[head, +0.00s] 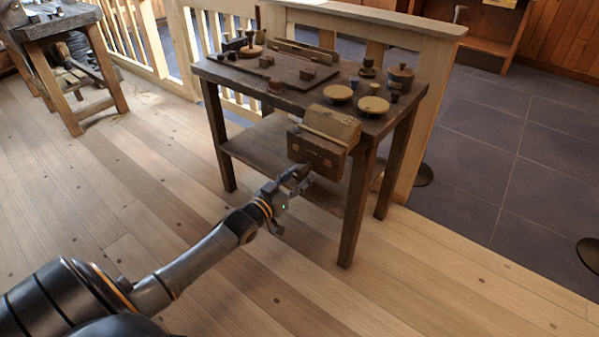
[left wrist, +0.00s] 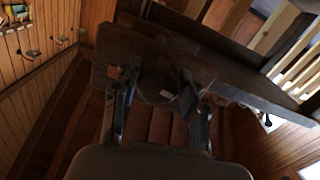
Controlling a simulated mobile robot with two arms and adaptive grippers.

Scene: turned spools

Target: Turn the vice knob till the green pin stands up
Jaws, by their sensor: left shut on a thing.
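The wooden vice (head: 332,125) is fixed at the front edge of the dark work table, with a darker front block (head: 316,153) hanging below its pale top. My left gripper (head: 302,180) reaches in from the lower left to just below and in front of that block. In the left wrist view a dark round knob (left wrist: 157,80) sits between the two fingers, and the gripper (left wrist: 158,92) is shut on it. A small pale mark shows on the knob's lower part. I cannot make out a green pin in either view. My right gripper is not in view.
The work table (head: 345,99) carries a dark board (head: 285,75), small wooden blocks, round discs (head: 374,105) and a lidded pot (head: 401,77). A lower shelf (head: 262,143) and table legs are close by. A wooden railing stands behind; the floor at left is open.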

